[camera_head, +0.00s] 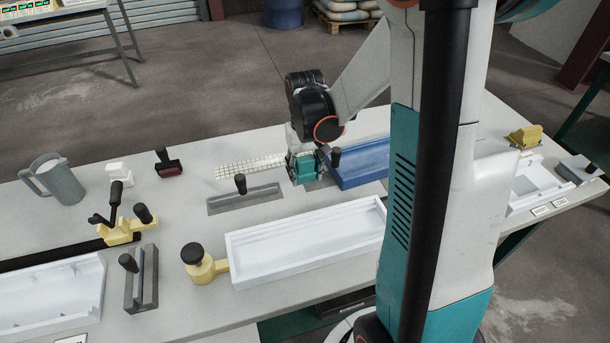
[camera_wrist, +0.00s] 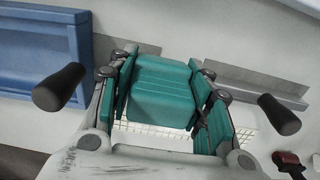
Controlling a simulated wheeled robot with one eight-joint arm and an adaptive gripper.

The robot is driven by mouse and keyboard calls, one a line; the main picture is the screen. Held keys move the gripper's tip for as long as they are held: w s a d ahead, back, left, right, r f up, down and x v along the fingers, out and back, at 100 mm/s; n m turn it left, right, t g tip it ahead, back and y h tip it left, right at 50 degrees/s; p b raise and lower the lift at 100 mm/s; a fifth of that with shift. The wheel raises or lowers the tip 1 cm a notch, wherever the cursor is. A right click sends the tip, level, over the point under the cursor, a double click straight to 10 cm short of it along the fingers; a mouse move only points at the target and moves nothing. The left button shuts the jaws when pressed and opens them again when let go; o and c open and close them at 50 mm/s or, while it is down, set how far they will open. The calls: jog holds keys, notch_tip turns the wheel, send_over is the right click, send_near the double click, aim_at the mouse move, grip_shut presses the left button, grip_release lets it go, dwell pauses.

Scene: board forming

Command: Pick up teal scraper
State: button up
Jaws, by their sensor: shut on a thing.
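The teal scraper (camera_wrist: 163,88) is a ribbed teal block. In the wrist view it sits between the two fingers of my gripper (camera_wrist: 160,68), and the fingers are closed against its sides. In the head view my gripper (camera_head: 302,162) is low over the far part of the table, with the teal scraper (camera_head: 304,172) at its tip. The scraper's lower edge is hidden, so I cannot tell if it touches the table.
A blue tray (camera_head: 362,176) is close right of my gripper; a grey trowel (camera_head: 250,198) with a black handle is left. A white mesh strip (camera_head: 238,170) lies behind. A long white tray (camera_head: 305,245) stands in front. A grey jug (camera_head: 62,183) is far left.

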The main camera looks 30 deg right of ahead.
notch_tip(320, 180, up, 16)
jog(key=p, duration=0.4)
jog(key=shift+p, duration=0.4)
jog(key=o, duration=0.4)
jog(key=shift+c, duration=0.7)
jog(key=shift+d, duration=0.1)
